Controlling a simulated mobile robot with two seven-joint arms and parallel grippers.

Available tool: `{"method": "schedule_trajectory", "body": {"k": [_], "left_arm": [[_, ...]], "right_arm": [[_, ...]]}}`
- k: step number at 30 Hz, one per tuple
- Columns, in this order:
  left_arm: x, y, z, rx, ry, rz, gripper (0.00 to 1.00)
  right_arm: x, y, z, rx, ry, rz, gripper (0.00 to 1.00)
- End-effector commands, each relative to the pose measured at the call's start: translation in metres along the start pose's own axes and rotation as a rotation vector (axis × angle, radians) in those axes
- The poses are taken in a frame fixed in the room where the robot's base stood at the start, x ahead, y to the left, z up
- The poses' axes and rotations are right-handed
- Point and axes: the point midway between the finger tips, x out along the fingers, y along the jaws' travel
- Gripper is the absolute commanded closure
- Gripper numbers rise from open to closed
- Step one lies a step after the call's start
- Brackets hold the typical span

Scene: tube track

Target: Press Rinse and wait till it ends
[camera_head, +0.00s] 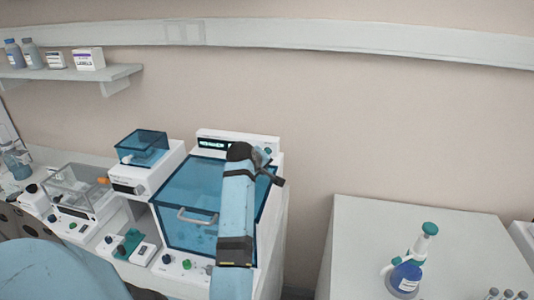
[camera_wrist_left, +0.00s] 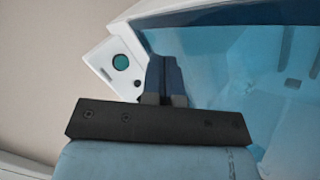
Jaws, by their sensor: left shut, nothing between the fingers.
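A white machine (camera_head: 278,192) with a clear blue lid (camera_head: 180,190) and a silver handle (camera_head: 197,215) stands left of centre. Its raised back panel has a lit display (camera_head: 213,145), too small to read. A round teal button (camera_wrist_left: 120,62) sits on a white panel in the left wrist view. No Rinse label is legible. My left gripper (camera_head: 278,181) is over the machine's right side, close to the back panel. Its fingers (camera_wrist_left: 164,72) are together and empty, beside the teal button in the wrist picture; I cannot tell whether they touch anything. My right gripper is not in view.
Smaller devices with clear covers (camera_head: 143,147) (camera_head: 78,185) stand left of the machine. A wall shelf (camera_head: 110,75) holds bottles and boxes. A separate white table (camera_head: 370,225) on the right bears a blue-bodied bottle (camera_head: 407,275); its left part is clear.

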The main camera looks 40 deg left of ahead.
Motion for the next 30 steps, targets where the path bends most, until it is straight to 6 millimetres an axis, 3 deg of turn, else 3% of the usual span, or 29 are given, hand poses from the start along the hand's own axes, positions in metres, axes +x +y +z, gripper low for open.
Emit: {"method": "schedule_trajectory", "body": {"k": [12,30], "left_arm": [[0.036,0.026,-0.027,0.0,0.001,0.0,1.0],[0.041,0.03,-0.031,0.0,0.001,0.0,1.0]], "right_arm": [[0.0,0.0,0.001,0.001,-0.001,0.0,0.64],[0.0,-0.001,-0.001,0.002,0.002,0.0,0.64]]}}
